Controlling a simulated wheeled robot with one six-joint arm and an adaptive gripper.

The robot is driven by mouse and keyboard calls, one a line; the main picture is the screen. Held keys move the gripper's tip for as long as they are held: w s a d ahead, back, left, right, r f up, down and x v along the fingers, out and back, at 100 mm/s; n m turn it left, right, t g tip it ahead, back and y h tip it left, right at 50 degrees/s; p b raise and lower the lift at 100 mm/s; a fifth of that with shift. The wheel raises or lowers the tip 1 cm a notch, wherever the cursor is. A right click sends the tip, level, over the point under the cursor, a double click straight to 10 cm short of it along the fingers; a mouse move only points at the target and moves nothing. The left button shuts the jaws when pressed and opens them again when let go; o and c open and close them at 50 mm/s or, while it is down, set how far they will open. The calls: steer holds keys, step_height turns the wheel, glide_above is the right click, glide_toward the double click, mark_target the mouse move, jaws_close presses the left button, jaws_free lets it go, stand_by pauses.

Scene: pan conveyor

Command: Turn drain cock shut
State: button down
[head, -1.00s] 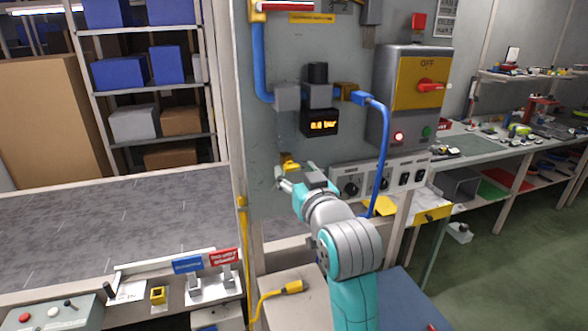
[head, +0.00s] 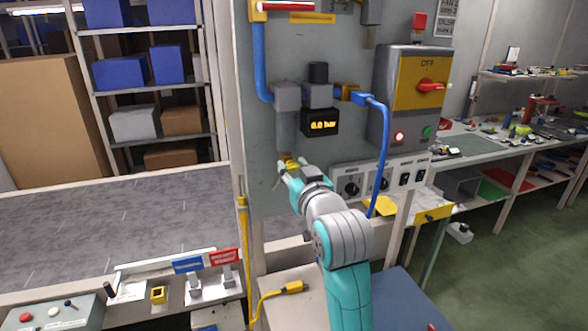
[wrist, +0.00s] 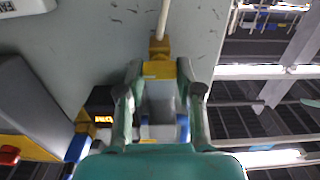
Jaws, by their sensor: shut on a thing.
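The yellow drain cock (head: 289,160) is low on the grey panel, under the grey air unit (head: 287,97). My gripper (head: 284,172) reaches up to it from the lower right and is shut on it. In the head view the fingers and wrist hide part of the cock. In the wrist view both green fingers (wrist: 163,85) stand close around it, with yellow showing at their tips. How far the cock is turned cannot be told.
A black display (head: 320,122) and a blue hose (head: 381,150) are to the right of the cock. A grey and yellow switch box (head: 410,95) with a red knob is farther right. A panel of black switches (head: 375,180) is beside my wrist. The conveyor belt (head: 110,215) is at left.

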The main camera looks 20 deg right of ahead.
steer(key=shift+n, duration=0.3)
steer(key=n, duration=0.3)
steer(key=shift+a+n, duration=0.1)
steer(key=shift+n, duration=0.2)
steer(key=n, duration=0.4)
steer(key=shift+a+n, duration=0.1)
steer(key=shift+n, duration=0.2)
steer(key=n, duration=0.4)
steer(key=shift+f+n, duration=0.15)
steer(key=shift+n, duration=0.15)
steer(key=shift+f+n, duration=0.1)
steer(key=shift+n, duration=2.1)
steer(key=c, duration=0.8)
jaws_free()
steer(key=shift+o, duration=0.2)
